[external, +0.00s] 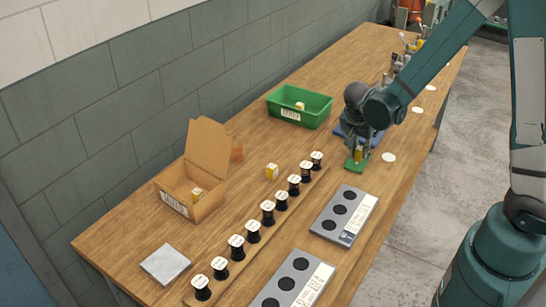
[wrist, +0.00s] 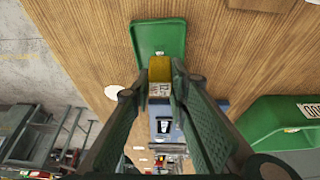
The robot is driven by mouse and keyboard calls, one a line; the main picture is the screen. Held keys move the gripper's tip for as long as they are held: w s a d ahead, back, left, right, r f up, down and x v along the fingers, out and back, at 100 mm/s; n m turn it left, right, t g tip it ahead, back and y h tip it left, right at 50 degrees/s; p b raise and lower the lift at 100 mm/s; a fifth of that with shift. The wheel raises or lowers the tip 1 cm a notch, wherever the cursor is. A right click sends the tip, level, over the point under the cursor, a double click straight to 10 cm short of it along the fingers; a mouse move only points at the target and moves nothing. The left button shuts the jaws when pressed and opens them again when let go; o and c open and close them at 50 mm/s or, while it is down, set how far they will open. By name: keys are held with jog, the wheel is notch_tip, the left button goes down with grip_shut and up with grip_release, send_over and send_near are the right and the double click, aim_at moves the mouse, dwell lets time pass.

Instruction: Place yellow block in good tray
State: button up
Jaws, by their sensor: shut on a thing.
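My gripper (external: 358,150) is shut on a yellow block (wrist: 159,72) with a pale printed face; the block also shows small in the external view (external: 358,156). It is at the small flat green tray (external: 352,166), which the wrist view shows just beyond the block (wrist: 158,38). I cannot tell whether the block touches that tray. A deeper green bin (external: 312,120) with a white label stands farther back and holds a small yellow-and-white block (external: 300,106). It also shows at the right of the wrist view (wrist: 250,118). The labels are too small to read.
An open cardboard box (external: 178,187) holds another yellow block (external: 197,193). One more yellow block (external: 271,171) stands on the table. A row of black spools (external: 268,212), grey plates with round holes (external: 342,215) and a blue item (wrist: 164,128) stand near.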

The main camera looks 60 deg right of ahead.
jog(key=shift+f, duration=0.35)
jog(key=shift+f, duration=0.15)
jog(key=o, duration=0.6)
jog(key=shift+r, duration=0.2)
jog(key=shift+p+v, duration=0.65)
jog(key=shift+v, duration=5.4)
